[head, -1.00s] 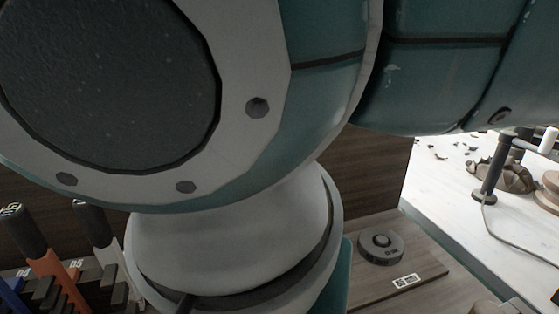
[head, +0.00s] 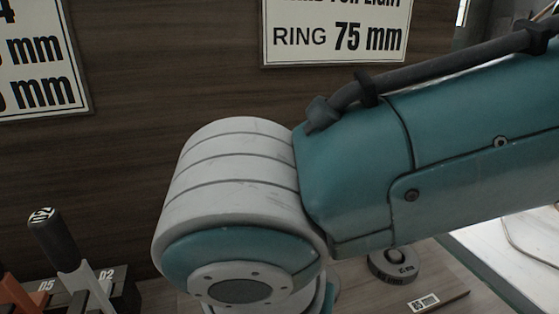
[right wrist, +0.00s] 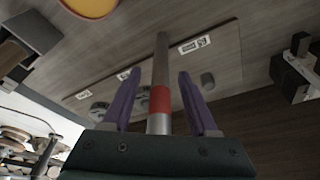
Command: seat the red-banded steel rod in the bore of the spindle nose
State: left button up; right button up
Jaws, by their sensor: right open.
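The steel rod (right wrist: 161,65) with its red band (right wrist: 160,99) shows in the right wrist view. It lies between the two purple fingers of my right gripper (right wrist: 158,74), with a visible gap on each side. The gripper is open, and its dark body hides the rod's near end. My left gripper is in neither current view. I cannot pick out the spindle nose or its bore with certainty.
My teal and white arm fills much of the head view. A rack (head: 122,290) with black-handled tools (head: 55,240) stands lower left. A ring sign (head: 335,38) hangs on the wooden wall. In the wrist view, an orange-yellow round thing (right wrist: 92,5) shows at the top.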

jog(key=shift+w+f, duration=0.1)
jog(key=shift+f, duration=0.25)
jog(key=shift+c, duration=0.4)
grip_shut()
jog(key=shift+r, duration=0.1)
dwell(0.7)
